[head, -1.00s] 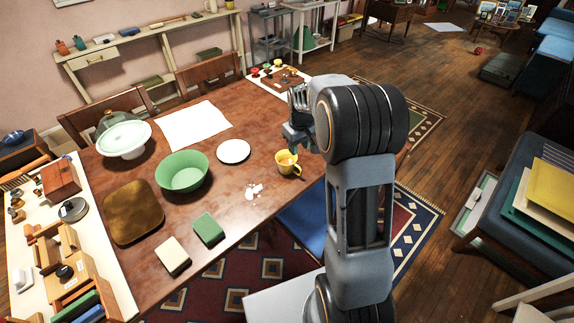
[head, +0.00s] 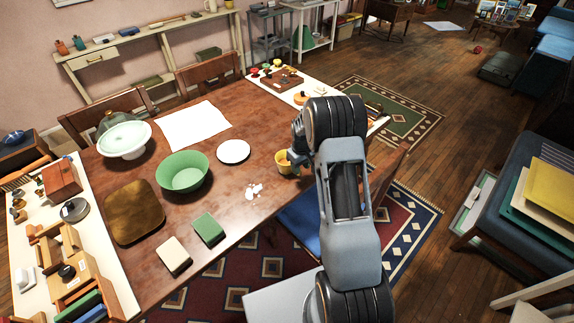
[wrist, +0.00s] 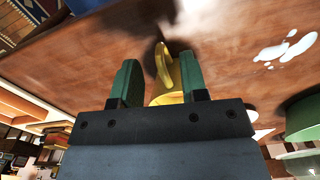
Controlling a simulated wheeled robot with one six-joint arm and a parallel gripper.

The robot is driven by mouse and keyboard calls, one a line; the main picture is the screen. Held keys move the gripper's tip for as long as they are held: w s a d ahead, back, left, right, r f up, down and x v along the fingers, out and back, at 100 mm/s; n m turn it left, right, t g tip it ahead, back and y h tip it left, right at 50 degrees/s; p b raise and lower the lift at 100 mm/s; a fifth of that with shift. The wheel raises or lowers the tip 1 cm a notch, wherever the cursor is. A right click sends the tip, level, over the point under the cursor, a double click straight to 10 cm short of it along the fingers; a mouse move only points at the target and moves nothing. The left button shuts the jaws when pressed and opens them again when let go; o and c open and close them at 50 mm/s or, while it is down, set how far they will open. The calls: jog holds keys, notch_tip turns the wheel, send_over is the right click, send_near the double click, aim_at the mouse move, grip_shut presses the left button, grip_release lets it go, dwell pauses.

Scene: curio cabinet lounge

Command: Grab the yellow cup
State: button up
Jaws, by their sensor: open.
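The yellow cup (head: 283,162) stands on the brown wooden table near its right front edge. My gripper (head: 297,154) is down at the cup, and my arm partly hides the cup's right side. In the wrist view the yellow cup (wrist: 168,80) shows between the two green fingers of my gripper (wrist: 160,84), with its handle pointing toward the camera's upper side. The fingers are apart. I cannot tell whether either one touches the cup.
A white plate (head: 234,151) and a green bowl (head: 183,172) stand left of the cup. A white spill (head: 254,191) lies in front of it. A green block (head: 208,229) and a cream block (head: 173,255) lie near the front edge.

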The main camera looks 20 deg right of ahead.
jog(key=shift+f+p, duration=0.55)
jog(key=shift+f, duration=2)
jog(key=shift+c, duration=0.5)
grip_shut()
